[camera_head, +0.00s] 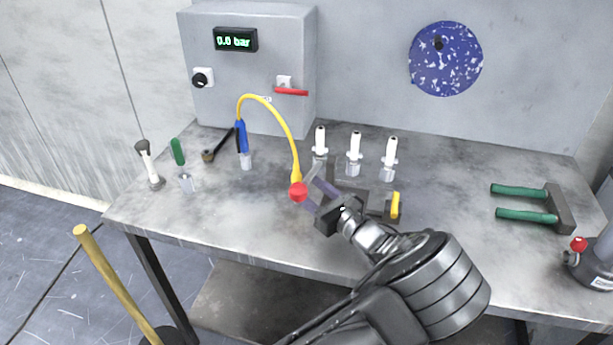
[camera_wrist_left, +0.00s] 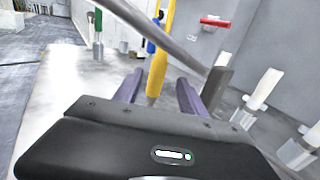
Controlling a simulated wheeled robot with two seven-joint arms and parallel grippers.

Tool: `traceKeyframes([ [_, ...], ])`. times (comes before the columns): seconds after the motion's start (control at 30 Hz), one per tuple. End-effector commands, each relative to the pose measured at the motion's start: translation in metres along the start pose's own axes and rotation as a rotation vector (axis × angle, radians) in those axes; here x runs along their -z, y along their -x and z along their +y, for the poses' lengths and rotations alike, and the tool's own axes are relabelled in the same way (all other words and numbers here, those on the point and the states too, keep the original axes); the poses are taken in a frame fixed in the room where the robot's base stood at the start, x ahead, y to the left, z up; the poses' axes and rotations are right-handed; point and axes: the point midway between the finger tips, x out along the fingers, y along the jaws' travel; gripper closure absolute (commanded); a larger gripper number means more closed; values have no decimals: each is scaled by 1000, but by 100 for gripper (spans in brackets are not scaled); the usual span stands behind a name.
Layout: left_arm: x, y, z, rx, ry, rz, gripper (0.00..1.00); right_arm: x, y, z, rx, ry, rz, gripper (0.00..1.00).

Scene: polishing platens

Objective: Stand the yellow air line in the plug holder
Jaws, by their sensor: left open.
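The yellow air line (camera_head: 273,108) arcs from beside a blue upright piece (camera_head: 242,137) down to a thicker yellow end with a red ball (camera_head: 298,192). The blue piece stands in a small clear holder (camera_head: 246,161); I cannot tell whether this is the plug holder. My left gripper (camera_head: 312,190) is open beside the red ball end. In the left wrist view a thick yellow length of the line (camera_wrist_left: 156,76) shows between and beyond the open fingers (camera_wrist_left: 158,92); contact is unclear. My right gripper is not in view.
Three white pieces in clear holders (camera_head: 354,165) stand behind my gripper. A dark fixture (camera_head: 375,200) with a yellow block (camera_head: 395,206) is right of it. Green (camera_head: 178,152) and white (camera_head: 144,150) handled tools stand left. The front-left tabletop is clear.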

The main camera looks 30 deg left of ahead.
Motion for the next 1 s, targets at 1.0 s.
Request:
traceKeyframes([
  [1.0, -1, -33, 2, -2, -1, 0, 51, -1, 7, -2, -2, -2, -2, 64],
])
